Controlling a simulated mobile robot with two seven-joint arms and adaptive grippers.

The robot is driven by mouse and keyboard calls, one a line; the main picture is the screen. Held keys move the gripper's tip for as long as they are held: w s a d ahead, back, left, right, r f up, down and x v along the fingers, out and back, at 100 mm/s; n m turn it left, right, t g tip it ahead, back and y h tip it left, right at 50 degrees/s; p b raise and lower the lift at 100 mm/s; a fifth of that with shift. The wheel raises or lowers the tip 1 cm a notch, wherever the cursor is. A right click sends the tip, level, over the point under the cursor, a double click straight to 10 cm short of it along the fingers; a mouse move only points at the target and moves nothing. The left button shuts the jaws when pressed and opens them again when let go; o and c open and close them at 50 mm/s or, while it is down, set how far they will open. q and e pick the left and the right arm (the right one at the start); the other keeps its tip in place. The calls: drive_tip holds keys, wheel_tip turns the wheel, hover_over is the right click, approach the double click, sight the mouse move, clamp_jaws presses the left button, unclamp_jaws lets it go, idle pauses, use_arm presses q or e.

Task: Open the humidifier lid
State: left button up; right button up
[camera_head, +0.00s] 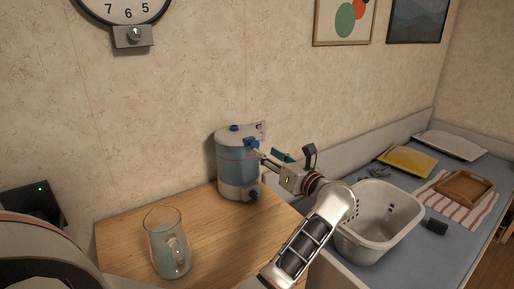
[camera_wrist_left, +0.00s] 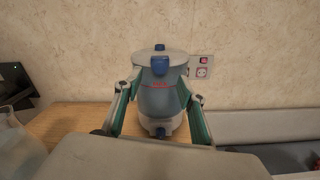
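The humidifier (camera_head: 237,165) stands upright on the wooden table against the wall. It has a white base, a bluish see-through tank and a grey lid (camera_head: 234,132) that sits closed on top. The lid has a blue knob and a blue front tab (camera_wrist_left: 160,65). A blue dial is on the base. My left gripper (camera_head: 262,153) is at the humidifier's right side in the head view. In the left wrist view its green-padded fingers (camera_wrist_left: 159,84) are spread apart, with the humidifier between them in the picture. Contact cannot be told. My right gripper is not in view.
A glass pitcher (camera_head: 168,243) stands at the front of the wooden table (camera_head: 205,232). A white basket (camera_head: 378,222) stands right of my arm, with a yellow tray (camera_head: 408,160) and a wooden tray (camera_head: 463,187) beyond. A wall socket (camera_wrist_left: 202,71) is behind the humidifier.

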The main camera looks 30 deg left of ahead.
sight(256, 146)
use_arm(q)
drive_tip(key=x, duration=0.6)
drive_tip(key=shift+c, duration=0.5)
clamp_jaws()
